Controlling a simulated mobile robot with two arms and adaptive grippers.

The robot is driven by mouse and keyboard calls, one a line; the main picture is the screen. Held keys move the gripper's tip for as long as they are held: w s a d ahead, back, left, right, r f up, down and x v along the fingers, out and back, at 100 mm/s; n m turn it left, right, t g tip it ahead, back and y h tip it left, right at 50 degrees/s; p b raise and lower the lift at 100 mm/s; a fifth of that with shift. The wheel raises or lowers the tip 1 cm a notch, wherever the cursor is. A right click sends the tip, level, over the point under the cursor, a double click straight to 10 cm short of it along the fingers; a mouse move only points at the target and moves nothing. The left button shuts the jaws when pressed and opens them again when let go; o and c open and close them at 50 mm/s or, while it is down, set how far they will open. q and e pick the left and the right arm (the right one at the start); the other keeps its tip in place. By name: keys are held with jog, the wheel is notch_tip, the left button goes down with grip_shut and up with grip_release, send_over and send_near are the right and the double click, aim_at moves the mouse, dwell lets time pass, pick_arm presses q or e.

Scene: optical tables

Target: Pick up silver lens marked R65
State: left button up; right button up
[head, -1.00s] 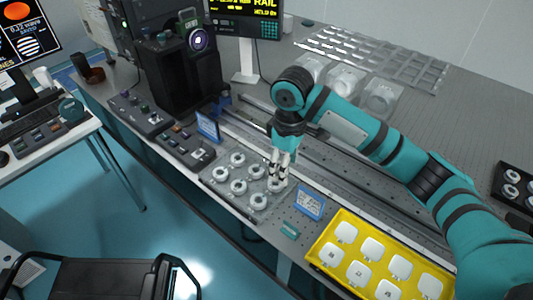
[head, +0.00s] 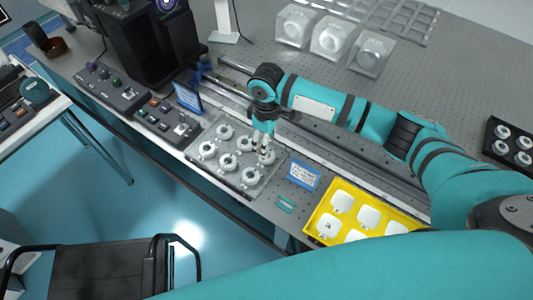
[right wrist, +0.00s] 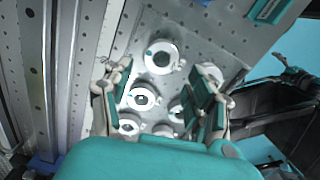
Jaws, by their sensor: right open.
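Several round silver lenses in white ring mounts sit in two rows on a clear tray (head: 238,188) on the optical table. Their markings are too small to read, so I cannot tell which is R65. My right gripper (head: 263,147) is over the tray's right end, close to the end lens (head: 267,157) of the back row. In the right wrist view its fingers (right wrist: 160,104) are apart and empty. One lens (right wrist: 143,97) shows between them, and another lens (right wrist: 162,56) lies just beyond. The right finger partly hides other lenses. My left gripper is out of view.
A blue-white sign (head: 304,175) and a yellow tray (head: 316,222) of white pieces stand right of the lens tray. A rail (head: 330,150) runs behind it. Control boxes (head: 167,122) stand left. Clear cases (head: 330,38) and a black tray (head: 506,150) are farther off.

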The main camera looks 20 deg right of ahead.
jog(key=shift+f, duration=0.25)
jog(key=shift+s+f, duration=0.1)
jog(key=shift+f, duration=0.15)
notch_tip(320, 180, down, 5)
jog(key=shift+a+r+p, duration=0.1)
jog(key=shift+a+p, duration=0.05)
jog(key=shift+p, duration=0.5)
jog(key=c, duration=0.3)
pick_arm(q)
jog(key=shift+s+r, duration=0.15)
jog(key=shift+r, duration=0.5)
pick_arm(e)
jog(key=c, duration=0.6)
